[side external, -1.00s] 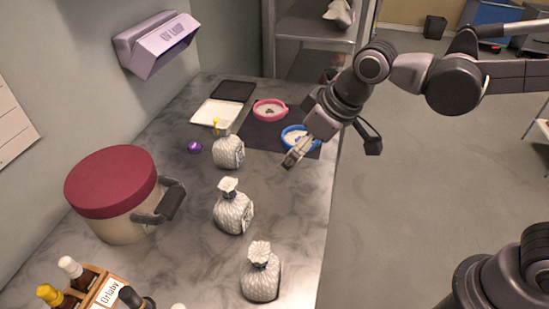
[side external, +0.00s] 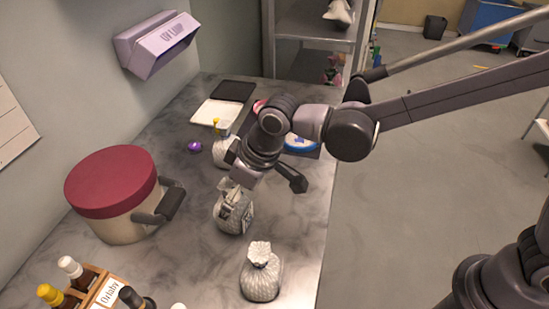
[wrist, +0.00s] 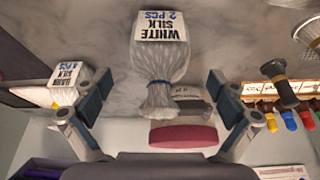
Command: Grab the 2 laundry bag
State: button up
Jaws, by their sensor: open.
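The middle bag (side external: 235,220) is white with a tied neck and stands on the counter. In the wrist view this bag (wrist: 160,65) carries a label reading "WHITE SILK 2 PCS". My gripper (side external: 233,196) is over this bag in the side view, partly covering it. In the wrist view my gripper (wrist: 158,95) is open, with one finger on each side of the bag's neck and clear gaps to both. A second bag (side external: 226,152), with a yellow tie, stands farther back, partly behind my wrist. A third bag (side external: 261,275) stands nearer the front.
A pot with a dark red lid (side external: 112,182) stands left of the bags. A wooden bottle holder (side external: 106,292) is at the front left. A white tray (side external: 218,113), a purple object (side external: 194,146) and a blue-rimmed dish (side external: 302,142) lie farther back.

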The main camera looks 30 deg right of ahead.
jog(key=shift+x, duration=2.5)
jog(key=shift+d, duration=0.1)
jog(key=c, duration=1.4)
